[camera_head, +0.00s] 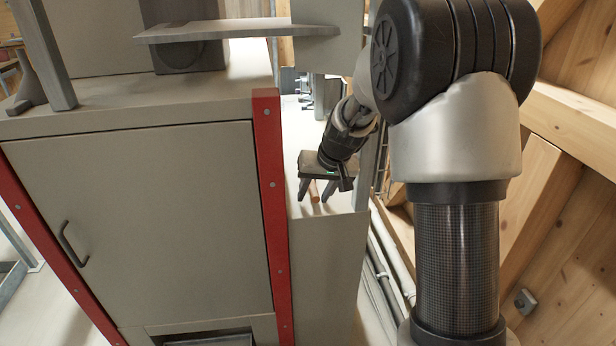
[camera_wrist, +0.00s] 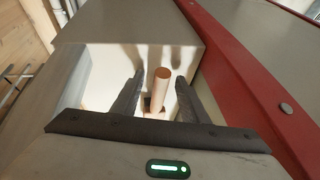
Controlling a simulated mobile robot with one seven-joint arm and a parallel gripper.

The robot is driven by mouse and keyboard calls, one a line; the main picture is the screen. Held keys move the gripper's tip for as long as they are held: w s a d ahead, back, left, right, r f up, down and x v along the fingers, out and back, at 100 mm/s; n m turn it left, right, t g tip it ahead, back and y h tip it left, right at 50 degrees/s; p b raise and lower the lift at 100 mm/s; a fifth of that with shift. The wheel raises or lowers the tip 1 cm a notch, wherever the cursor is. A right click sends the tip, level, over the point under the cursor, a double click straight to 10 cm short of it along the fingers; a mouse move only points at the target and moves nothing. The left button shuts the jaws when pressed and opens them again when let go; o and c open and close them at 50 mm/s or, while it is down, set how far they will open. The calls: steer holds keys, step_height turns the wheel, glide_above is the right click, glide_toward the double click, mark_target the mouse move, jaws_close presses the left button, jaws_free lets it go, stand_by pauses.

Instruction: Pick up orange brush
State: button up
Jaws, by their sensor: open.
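The orange brush shows in the wrist view as an orange-tan cylindrical handle (camera_wrist: 160,87) pointing up toward the camera, with a darker block-like part at its lower end. In the head view a small part of the orange brush (camera_head: 314,192) shows between the fingers. It is on the narrow beige side section of the machine. My gripper (camera_head: 317,198) is open above that section, and its two dark fingers (camera_wrist: 156,85) stand on either side of the handle with gaps on both sides. The handle's lower end is partly hidden.
A red upright post (camera_head: 272,200) stands just left of the gripper. It also shows on the right in the wrist view (camera_wrist: 240,75). The large beige cabinet (camera_head: 150,220) is left of it. A flat grey plate (camera_head: 236,30) juts out above. Wooden beams (camera_head: 570,130) stand at the right.

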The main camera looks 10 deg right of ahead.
jaws_close()
steer(key=shift+r, duration=0.1)
steer(key=shift+r, duration=0.5)
steer(key=shift+a+v, duration=0.2)
steer(key=shift+v, duration=1.05)
steer(key=s+b, duration=0.1)
steer(key=s, duration=1.6)
steer(key=shift+b, duration=0.35)
